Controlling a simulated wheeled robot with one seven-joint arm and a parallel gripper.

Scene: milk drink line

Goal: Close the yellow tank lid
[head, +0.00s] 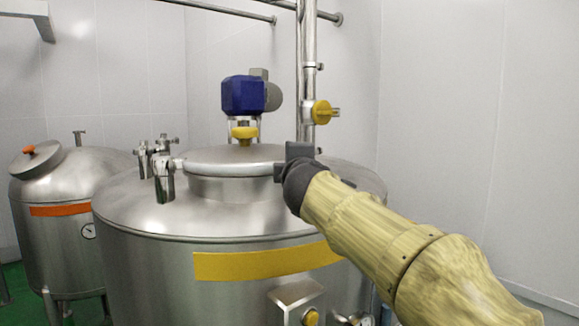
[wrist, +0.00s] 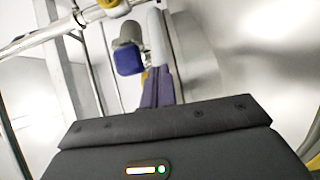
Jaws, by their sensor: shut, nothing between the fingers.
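The yellow-marked steel tank (head: 150,213) stands in the middle of the head view. Its round steel lid (head: 215,157) lies about level over the raised collar, with a yellow knob (head: 244,132) on top. I see no clear gap between lid and collar from the front; the right rim is partly hidden by my gripper. My gripper (head: 299,151) is at the right edge of the lid; I cannot tell whether it touches. In the wrist view its fingers (wrist: 159,72) are together and empty.
A blue motor (head: 243,95) stands behind the lid, also in the wrist view (wrist: 128,60). A vertical pipe (head: 307,80) with a yellow valve (head: 322,112) rises behind my gripper. Metal fittings (head: 163,180) stand left of the lid. An orange-marked tank (head: 60,245) with a tilted lid (head: 36,160) is at left.

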